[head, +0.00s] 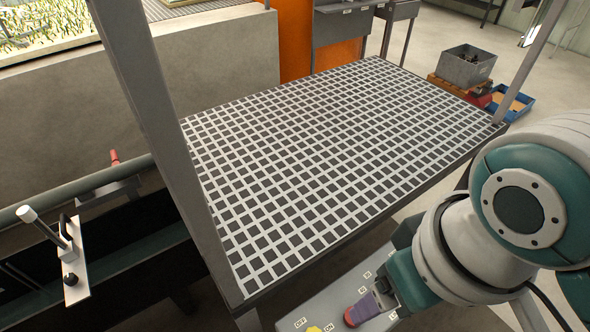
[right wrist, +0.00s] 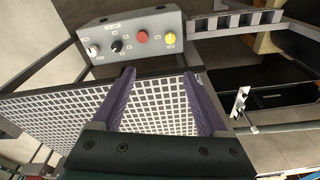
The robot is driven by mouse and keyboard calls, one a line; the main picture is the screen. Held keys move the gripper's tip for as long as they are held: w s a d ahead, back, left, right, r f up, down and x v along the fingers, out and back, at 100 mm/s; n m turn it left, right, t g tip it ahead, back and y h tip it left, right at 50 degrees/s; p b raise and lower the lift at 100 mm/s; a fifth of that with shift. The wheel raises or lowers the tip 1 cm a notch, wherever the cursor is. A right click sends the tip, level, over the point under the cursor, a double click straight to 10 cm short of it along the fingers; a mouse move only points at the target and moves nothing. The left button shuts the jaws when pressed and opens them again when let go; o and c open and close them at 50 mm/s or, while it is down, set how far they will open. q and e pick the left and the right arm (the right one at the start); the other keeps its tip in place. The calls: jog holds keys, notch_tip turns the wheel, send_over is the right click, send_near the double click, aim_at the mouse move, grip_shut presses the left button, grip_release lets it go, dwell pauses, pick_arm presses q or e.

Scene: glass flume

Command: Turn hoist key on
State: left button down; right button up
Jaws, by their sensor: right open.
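A grey control box (right wrist: 135,22) shows at the top of the right wrist view. On its face are a pale knob (right wrist: 92,50), a black knob (right wrist: 117,46), a red button (right wrist: 142,36) and a yellow knob (right wrist: 170,38). The labels there are too small to read, so I cannot tell which is the hoist key. My right gripper (right wrist: 158,73) is open and empty, its purple fingers apart and pointing towards the box. In the head view the box (head: 340,296) is at the bottom, partly covered by my right arm; OFF and ON labels flank the yellow knob (head: 313,329).
A grated platform (head: 330,150) fills the middle, with grey posts (head: 150,110) at its sides. A white-handled lever (head: 45,228) stands at the left. A grey bin (head: 466,66) and a blue tray (head: 517,106) sit on the floor at the back right.

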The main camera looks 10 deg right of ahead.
jog(key=shift+n+g, duration=0.3)
jog(key=shift+g, duration=0.6)
jog(key=w+a+f+b, duration=0.1)
jog(key=w+f+b, duration=0.1)
jog(key=f+b, duration=0.5)
jog(key=w+a+f+b, duration=0.2)
jog(key=f+b, duration=0.5)
jog(key=f, duration=0.7)
jog(key=w+a+f+b, duration=0.2)
jog(key=f+b, duration=0.5)
jog(key=f, duration=0.4)
jog(key=shift+a+b, duration=0.1)
jog(key=shift+b, duration=0.25)
jog(key=shift+c, duration=0.2)
grip_shut()
